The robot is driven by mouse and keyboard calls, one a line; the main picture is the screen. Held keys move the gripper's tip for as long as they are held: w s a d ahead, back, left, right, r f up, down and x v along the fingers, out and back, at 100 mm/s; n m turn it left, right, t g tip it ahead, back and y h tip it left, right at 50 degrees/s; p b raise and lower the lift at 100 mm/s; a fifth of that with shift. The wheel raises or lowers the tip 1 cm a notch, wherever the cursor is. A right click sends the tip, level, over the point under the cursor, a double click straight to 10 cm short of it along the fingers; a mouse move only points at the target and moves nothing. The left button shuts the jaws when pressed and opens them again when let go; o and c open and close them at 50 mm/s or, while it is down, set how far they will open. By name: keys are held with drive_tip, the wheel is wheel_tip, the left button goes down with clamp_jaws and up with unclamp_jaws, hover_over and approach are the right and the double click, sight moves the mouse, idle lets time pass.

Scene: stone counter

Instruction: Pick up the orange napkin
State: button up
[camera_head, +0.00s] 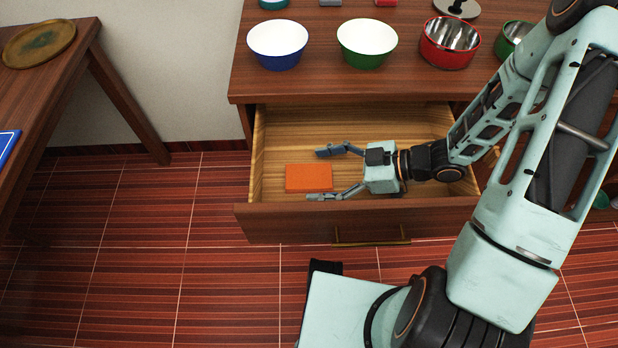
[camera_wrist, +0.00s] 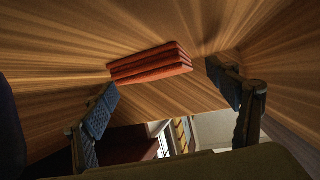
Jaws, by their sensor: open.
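The orange napkin (camera_head: 308,178) is a flat folded block lying on the floor of the open wooden drawer (camera_head: 275,135), toward its left side. In the wrist view the napkin (camera_wrist: 150,64) shows as a stack of orange-red layers just beyond and between my fingertips. My gripper (camera_head: 322,174) is inside the drawer, to the right of the napkin, with its two fingers spread apart and pointing left. The fingers (camera_wrist: 165,95) are open and empty in the wrist view. Whether either finger touches the napkin cannot be told.
The drawer's front panel (camera_head: 330,222) and side walls surround my gripper. Above it, the counter (camera_head: 310,84) holds a blue bowl (camera_head: 277,40), a green bowl (camera_head: 367,38) and a red bowl (camera_head: 449,45). A side table (camera_head: 62,70) with a brown plate (camera_head: 38,42) stands at left.

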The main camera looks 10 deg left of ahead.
drive_tip(key=shift+a+f, duration=0.35)
drive_tip(key=shift+a, duration=0.25)
drive_tip(key=c, duration=1)
drive_tip(key=shift+r, duration=0.1)
drive_tip(key=shift+c, duration=0.2)
